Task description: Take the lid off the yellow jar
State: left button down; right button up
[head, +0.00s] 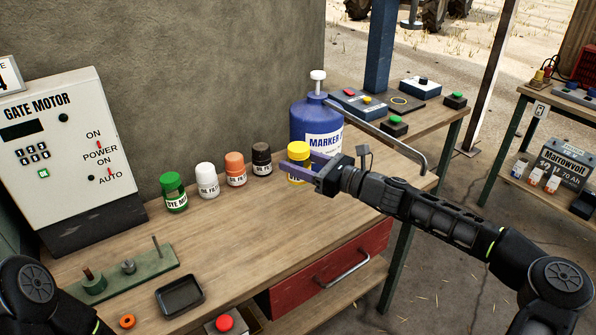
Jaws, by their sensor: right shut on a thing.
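The yellow jar (298,179) stands upright near the back of the wooden workbench, at the right end of a row of jars. Its yellow lid (299,149) shows above the purple fingers of my right gripper (301,166). My right gripper reaches in from the right, with its fingers shut around the lid, around its lower edge. The near finger hides the join between lid and jar, so I cannot tell whether they are apart. My left gripper is out of view; only part of my left arm shows at the lower left.
Black (262,158), orange (236,169), white (207,180) and green (173,192) jars stand to the left. A blue marker bottle (311,118) is close behind the yellow jar. A black tray (180,296) and a green peg board (130,272) lie front left. The bench's middle is clear.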

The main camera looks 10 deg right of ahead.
dwell(0.5)
jog(key=o, duration=0.8)
grip_shut()
